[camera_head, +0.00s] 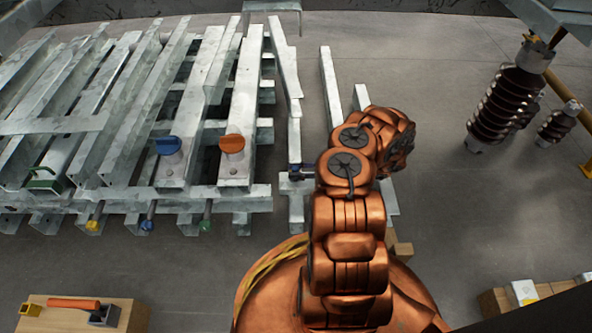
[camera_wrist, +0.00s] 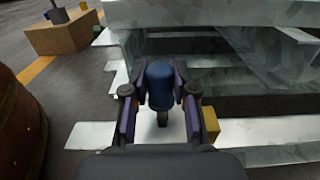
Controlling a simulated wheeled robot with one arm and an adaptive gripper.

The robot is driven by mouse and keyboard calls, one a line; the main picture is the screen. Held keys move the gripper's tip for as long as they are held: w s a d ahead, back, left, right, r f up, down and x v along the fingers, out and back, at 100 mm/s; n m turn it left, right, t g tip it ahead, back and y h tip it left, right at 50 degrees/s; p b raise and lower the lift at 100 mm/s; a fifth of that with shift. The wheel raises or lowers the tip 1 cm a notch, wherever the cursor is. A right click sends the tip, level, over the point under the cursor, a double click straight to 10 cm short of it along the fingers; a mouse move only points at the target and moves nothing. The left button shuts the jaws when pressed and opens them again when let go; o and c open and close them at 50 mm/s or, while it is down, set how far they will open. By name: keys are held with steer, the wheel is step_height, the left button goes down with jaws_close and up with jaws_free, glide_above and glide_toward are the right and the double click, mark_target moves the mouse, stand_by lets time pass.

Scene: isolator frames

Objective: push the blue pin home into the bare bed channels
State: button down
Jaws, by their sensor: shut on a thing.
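My gripper (camera_wrist: 160,108) is shut on the blue pin (camera_wrist: 159,82), with one dark finger on each side of its rounded blue head. A narrow dark shank shows below the head, over a pale metal surface; whether its tip is in a hole cannot be told. In the head view my gripper (camera_head: 303,171) is small and dark beside my copper arm, at the bare bed channels (camera_head: 296,203). The pin is hard to make out there. The pale bed channels also show in the wrist view (camera_wrist: 95,135), around and below the gripper.
Galvanised frames with a blue handle (camera_head: 168,146), an orange handle (camera_head: 232,143) and a green handle (camera_head: 42,180) stand left of the bare channels. A wooden block (camera_head: 130,316) with a hammer (camera_head: 75,304) is at lower left. Ribbed brown insulators (camera_head: 507,103) stand right. Grey floor is open between.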

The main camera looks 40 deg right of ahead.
steer(key=shift+f+b, duration=0.3)
steer(key=shift+f, duration=0.2)
steer(key=c, duration=0.8)
jaws_free()
steer(key=shift+c, duration=0.2)
steer(key=shift+s, duration=0.1)
steer(key=v, duration=1.2)
steer(key=shift+a, duration=0.15)
